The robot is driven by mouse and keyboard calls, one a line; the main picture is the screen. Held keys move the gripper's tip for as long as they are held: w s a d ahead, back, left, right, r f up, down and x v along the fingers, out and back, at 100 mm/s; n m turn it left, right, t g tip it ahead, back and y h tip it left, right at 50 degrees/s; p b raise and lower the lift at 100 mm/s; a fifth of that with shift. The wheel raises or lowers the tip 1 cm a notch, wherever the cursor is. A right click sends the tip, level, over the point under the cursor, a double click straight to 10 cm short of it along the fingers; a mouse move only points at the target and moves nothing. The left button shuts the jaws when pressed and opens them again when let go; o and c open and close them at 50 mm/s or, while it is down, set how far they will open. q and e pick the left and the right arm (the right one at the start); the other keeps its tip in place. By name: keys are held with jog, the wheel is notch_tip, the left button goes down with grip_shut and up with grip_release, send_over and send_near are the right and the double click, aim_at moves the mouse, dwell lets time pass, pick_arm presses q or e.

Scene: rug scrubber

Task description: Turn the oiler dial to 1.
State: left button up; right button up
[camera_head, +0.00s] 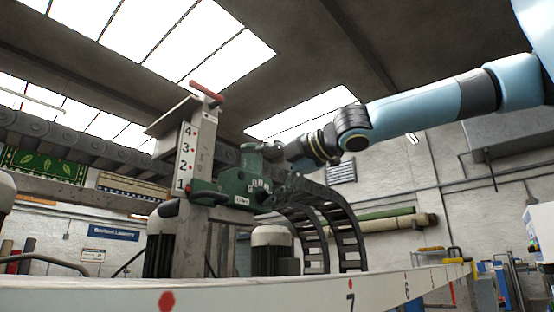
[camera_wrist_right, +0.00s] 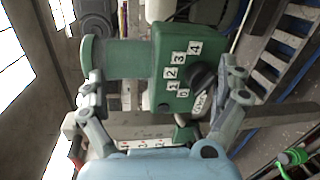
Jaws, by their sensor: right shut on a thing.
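The green oiler (camera_head: 233,184) is mounted beside the upright post, with a small "Oiler" label on its front. In the right wrist view its green front (camera_wrist_right: 165,45) carries white number plates from 0 to 4 around the black oiler dial (camera_wrist_right: 203,80). I cannot tell which number the dial points to. My left gripper is not in view.
A post with a numbered scale (camera_head: 187,160) stands left of the oiler, with a red handle (camera_head: 207,91) on top. Dark curved cable chains (camera_head: 345,230) run just right of the oiler. A white numbered beam (camera_head: 240,295) crosses the front.

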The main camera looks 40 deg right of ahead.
jog(key=shift+s+a+r, duration=0.15)
jog(key=shift+s+r, duration=0.15)
jog(key=shift+r, duration=0.45)
jog(key=shift+s+a, duration=0.1)
jog(key=shift+s, duration=0.1)
jog(key=shift+s+p, duration=0.2)
jog(key=shift+p, duration=0.25)
jog(key=shift+s+a, duration=0.15)
jog(key=shift+s, duration=0.15)
jog(key=shift+c, duration=0.4)
jog(key=shift+s+a+r+p, duration=0.2)
jog(key=shift+s+a+p, duration=0.15)
jog(key=shift+s+a, duration=0.35)
jog(key=c, duration=0.4)
pick_arm(q)
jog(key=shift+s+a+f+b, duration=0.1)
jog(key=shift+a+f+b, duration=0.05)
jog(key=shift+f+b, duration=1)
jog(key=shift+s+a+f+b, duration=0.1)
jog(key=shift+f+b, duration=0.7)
jog(key=shift+b, duration=0.6)
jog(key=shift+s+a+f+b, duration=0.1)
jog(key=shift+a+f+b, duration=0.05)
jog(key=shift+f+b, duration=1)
pick_arm(e)
jog(key=s, duration=1)
jog(key=shift+a+f, duration=0.15)
jog(key=shift+f, duration=0.15)
